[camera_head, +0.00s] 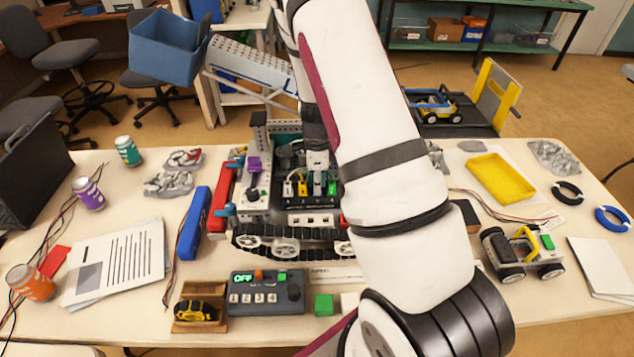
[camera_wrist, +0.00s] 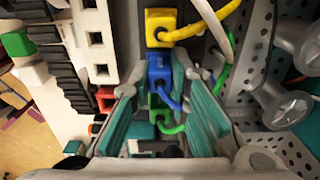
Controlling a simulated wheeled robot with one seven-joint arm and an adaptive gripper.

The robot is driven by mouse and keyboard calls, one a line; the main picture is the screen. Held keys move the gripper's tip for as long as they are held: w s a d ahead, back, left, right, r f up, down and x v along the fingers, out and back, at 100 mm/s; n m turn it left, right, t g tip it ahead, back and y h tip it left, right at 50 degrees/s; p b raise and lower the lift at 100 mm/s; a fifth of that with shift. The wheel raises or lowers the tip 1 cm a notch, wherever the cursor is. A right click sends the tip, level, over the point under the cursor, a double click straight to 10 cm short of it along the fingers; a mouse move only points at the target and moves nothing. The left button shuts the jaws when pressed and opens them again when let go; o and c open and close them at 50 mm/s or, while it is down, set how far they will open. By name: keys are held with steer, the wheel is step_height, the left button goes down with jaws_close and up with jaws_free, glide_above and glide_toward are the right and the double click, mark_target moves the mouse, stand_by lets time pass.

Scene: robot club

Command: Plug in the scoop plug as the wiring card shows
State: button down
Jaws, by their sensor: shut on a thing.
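My gripper (camera_head: 318,165) is over the dark socket block (camera_head: 310,201) on the tracked robot (camera_head: 285,230). In the wrist view my gripper (camera_wrist: 162,78) has its fingertips on either side of a blue plug (camera_wrist: 160,68) with a blue cable and is shut on it. A yellow plug (camera_wrist: 158,24) is just beyond it and a green plug (camera_wrist: 160,103) is on its near side. A white plug (camera_head: 288,188) also stands in the row. I cannot tell how deep the blue plug sits, which plug is the scoop plug, or which paper is the wiring card.
A control box (camera_head: 265,292) reading OFF stands before the robot. A blue battery-like block (camera_head: 194,222) lies left of it, printed sheets (camera_head: 118,265) farther left. A small wheeled car (camera_head: 520,252) and yellow tray (camera_head: 500,177) are right.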

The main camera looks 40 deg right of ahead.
steer(key=shift+f, duration=0.1)
stand_by(0.4)
steer(key=c, duration=1.4)
jaws_free()
steer(key=shift+c, duration=0.2)
steer(key=shift+r+p, duration=0.7)
steer(key=shift+r, duration=2.35)
